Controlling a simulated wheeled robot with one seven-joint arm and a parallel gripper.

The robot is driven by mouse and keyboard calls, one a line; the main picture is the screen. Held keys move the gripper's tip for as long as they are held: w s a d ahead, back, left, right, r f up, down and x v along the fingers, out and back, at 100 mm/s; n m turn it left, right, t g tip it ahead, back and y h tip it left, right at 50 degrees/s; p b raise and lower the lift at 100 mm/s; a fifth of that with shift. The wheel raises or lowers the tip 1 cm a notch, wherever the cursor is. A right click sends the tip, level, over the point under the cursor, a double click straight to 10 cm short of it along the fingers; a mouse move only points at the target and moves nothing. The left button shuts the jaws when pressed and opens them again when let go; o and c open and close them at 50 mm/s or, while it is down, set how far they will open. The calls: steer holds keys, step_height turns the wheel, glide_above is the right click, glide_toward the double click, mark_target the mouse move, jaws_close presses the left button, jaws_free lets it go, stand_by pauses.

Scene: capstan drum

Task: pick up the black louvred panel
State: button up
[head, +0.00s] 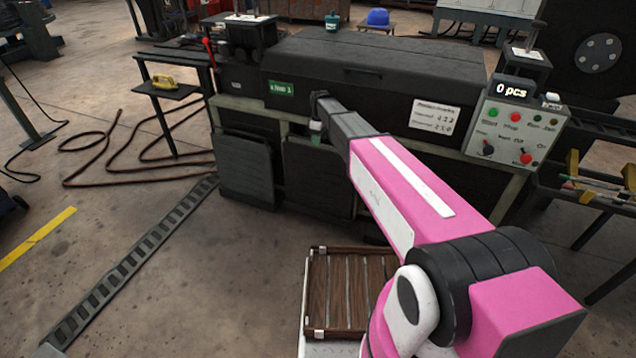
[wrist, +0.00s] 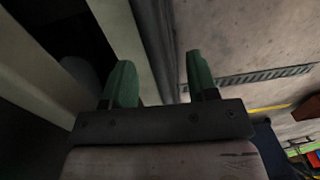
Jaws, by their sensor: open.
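Dark, upright panels show on the lower front of the machine in the head view: one at the left (head: 246,170) and one near the middle (head: 318,185). Louvres are too faint to tell which is the black louvred panel. My gripper (head: 316,133) is at the machine's front, just above the middle panel's top edge, pointing down. In the wrist view, its green fingers (wrist: 160,80) are apart. A dark, thin edge (wrist: 158,45) runs between them, beside a pale frame bar; contact cannot be told.
The long black machine (head: 345,70) and its pale frame stand close to my gripper. A control box (head: 515,128) is at the right. A slatted wooden crate (head: 345,290) is below my arm. A side table (head: 168,90) and red hose (head: 110,160) are left.

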mark_target(319, 149)
step_height(319, 149, down, 5)
steer(key=shift+f, duration=0.1)
jaws_close()
steer(key=shift+r, duration=0.2)
stand_by(1.3)
